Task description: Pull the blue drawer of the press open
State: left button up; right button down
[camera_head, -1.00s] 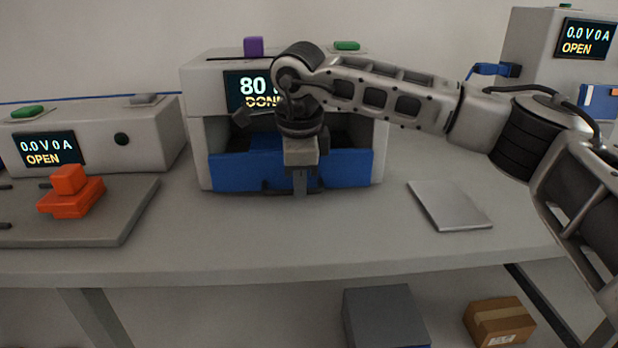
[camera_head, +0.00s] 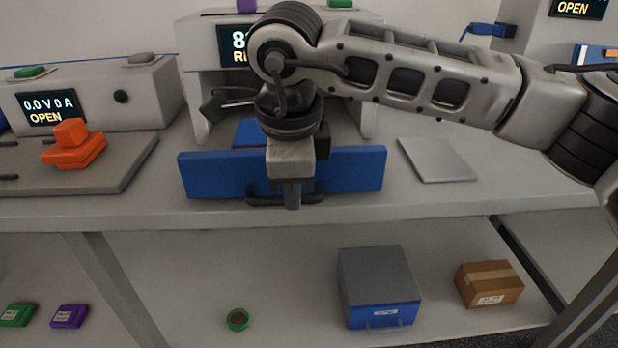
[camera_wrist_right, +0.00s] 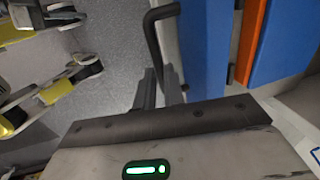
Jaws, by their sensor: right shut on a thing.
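The press (camera_head: 198,98) stands at the back middle, its display partly hidden by my right arm. Its blue drawer (camera_head: 350,170) sticks out toward me, away from the body, with the front panel upright near the table's front edge. My right gripper (camera_head: 292,198) points down at the front panel and is shut on the dark drawer handle (camera_head: 257,198). In the right wrist view the fingers (camera_wrist_right: 160,88) meet the bar handle (camera_wrist_right: 152,32) beside the blue drawer front (camera_wrist_right: 203,50). An orange strip (camera_wrist_right: 249,42) shows behind that front. My left gripper is out of view.
An orange block (camera_head: 75,148) sits on a grey plate at left, by a cycler box (camera_head: 140,90) reading OPEN. A flat grey plate (camera_head: 437,160) lies right of the drawer. A blue-fronted box (camera_head: 378,280) and a carton (camera_head: 488,284) stand on the lower shelf.

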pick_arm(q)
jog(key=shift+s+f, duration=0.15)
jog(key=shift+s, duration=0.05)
pick_arm(e)
jog(key=shift+s, duration=0.1)
jog(key=c, duration=1.5)
grip_release()
jog(key=shift+r, duration=0.15)
pick_arm(q)
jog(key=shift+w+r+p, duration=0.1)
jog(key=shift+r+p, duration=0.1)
jog(key=shift+p, duration=0.45)
pick_arm(e)
jog(key=s+r, duration=0.3)
jog(key=r, duration=1.2)
jog(key=shift+r, duration=0.2)
jog(key=shift+s+d, duration=0.1)
